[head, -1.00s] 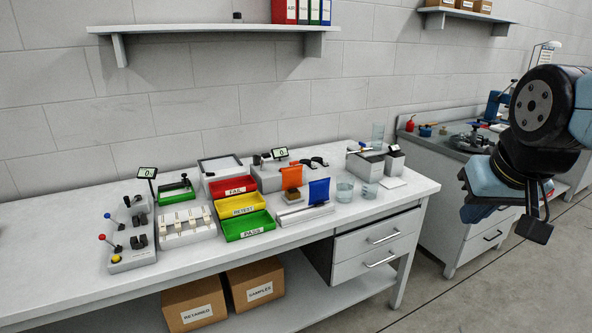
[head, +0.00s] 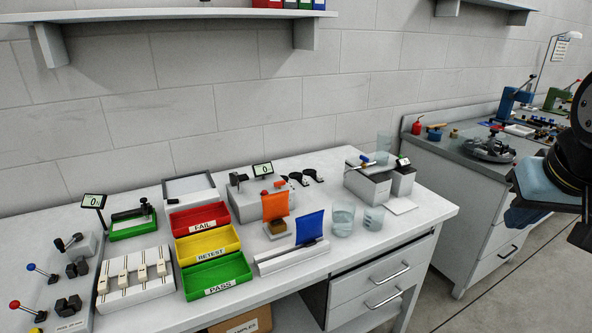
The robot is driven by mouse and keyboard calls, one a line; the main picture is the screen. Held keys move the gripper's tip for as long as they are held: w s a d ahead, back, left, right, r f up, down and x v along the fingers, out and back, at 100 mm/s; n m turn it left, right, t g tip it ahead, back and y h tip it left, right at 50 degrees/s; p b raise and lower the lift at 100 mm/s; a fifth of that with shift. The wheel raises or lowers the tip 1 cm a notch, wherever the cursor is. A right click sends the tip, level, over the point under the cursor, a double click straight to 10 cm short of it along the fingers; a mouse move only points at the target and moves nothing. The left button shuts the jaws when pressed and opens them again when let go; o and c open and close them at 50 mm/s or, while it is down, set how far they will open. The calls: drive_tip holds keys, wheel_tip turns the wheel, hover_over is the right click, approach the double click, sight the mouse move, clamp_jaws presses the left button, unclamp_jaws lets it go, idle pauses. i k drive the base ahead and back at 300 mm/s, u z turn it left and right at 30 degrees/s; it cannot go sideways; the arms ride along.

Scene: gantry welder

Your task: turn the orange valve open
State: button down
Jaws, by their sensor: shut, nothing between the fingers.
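My gripper (head: 518,217) is at the right edge, partly cut off by the frame. It is shut and empty, well to the right of the grey box and apart from it. Its fingertips are hard to make out.
Glass beakers (head: 342,219) stand in front of the grey box (head: 366,187). An orange panel (head: 275,206) and a blue panel (head: 310,226) stand upright to the left. A shelf hangs above.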

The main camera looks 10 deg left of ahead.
sight(279, 184)
drive_tip(key=u, duration=0.2)
drive_tip(key=i, duration=0.9)
drive_tip(key=u, duration=0.85)
drive_tip(key=i, duration=0.25)
drive_tip(key=u, duration=0.2)
drive_tip(key=k, duration=0.85)
drive_tip(key=u, duration=0.2)
drive_tip(key=i, duration=0.9)
drive_tip(key=z, duration=0.1)
